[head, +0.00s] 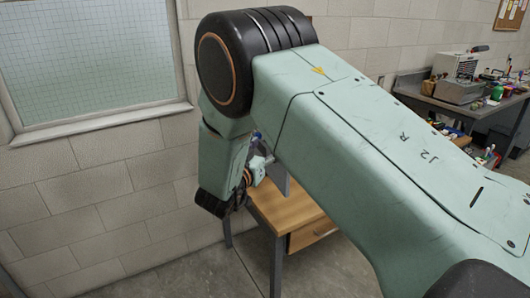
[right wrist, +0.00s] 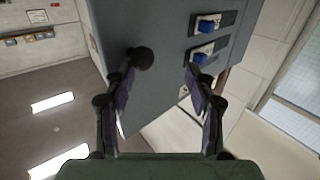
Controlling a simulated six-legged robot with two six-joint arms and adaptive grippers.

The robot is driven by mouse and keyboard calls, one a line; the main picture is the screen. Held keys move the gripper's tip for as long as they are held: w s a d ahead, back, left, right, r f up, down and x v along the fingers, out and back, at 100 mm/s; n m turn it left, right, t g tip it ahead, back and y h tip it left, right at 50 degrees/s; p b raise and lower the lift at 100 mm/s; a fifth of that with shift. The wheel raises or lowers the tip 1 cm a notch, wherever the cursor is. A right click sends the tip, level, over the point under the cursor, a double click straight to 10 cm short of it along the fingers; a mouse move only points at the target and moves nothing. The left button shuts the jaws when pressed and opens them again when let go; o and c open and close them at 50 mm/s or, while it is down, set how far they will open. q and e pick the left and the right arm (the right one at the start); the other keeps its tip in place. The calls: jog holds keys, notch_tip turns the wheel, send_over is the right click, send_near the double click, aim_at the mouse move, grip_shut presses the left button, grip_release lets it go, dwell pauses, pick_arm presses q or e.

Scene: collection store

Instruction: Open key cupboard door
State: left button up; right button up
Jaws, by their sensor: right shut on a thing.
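The key cupboard (right wrist: 165,25) fills the upper middle of the right wrist view as a plain grey face. A dark round knob (right wrist: 143,58) sits on it by the left fingertip. Two black plates with blue and white parts (right wrist: 207,24) are at its upper right. My right gripper (right wrist: 172,72) has a finger on either side of the grey face's lower part and is shut on the cupboard. Which part it grips is unclear. In the head view my right arm hides most of the cupboard, with only a grey sliver (head: 280,181) showing. My left gripper is not in view.
A wooden table (head: 285,208) with a drawer stands below the gripper against the block wall. A window (head: 90,60) is at the left. A dark workbench (head: 450,98) with machines and small items stands at the right. Bare floor shows in front of the table.

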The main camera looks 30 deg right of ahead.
notch_tip(320, 180, up, 8)
jog(key=a+f+n+t+y+b, duration=0.1)
jog(key=a+f+n+y, duration=0.15)
jog(key=f, duration=0.25)
jog(key=a+f+n+t+y, duration=0.1)
jog(key=a+f+n+y, duration=0.1)
jog(key=f+y, duration=0.25)
jog(key=s+a+f+n+g+y+b, duration=0.2)
jog(key=s+f, duration=0.3)
jog(key=f, duration=0.5)
jog(key=s+a+f+n+g+y+b, duration=0.1)
jog(key=s+a+f+n+y+b, duration=0.1)
jog(key=s+f, duration=0.5)
jog(key=s+a+f+g+y+b, duration=0.1)
jog(key=s+f+g+b, duration=0.2)
jog(key=s+f, duration=0.5)
jog(key=s+a+f+n+g+y+b, duration=0.1)
jog(key=s+a+f+g+b, duration=0.1)
jog(key=s+f, duration=0.7)
jog(key=s+a+f+n+g+y+b, duration=0.1)
jog(key=s+f+g+b, duration=0.3)
jog(key=s+f, duration=0.5)
jog(key=s+a+y, duration=0.1)
jog(key=s, duration=0.3)
jog(key=shift+s+d, duration=0.1)
jog(key=shift+s, duration=0.05)
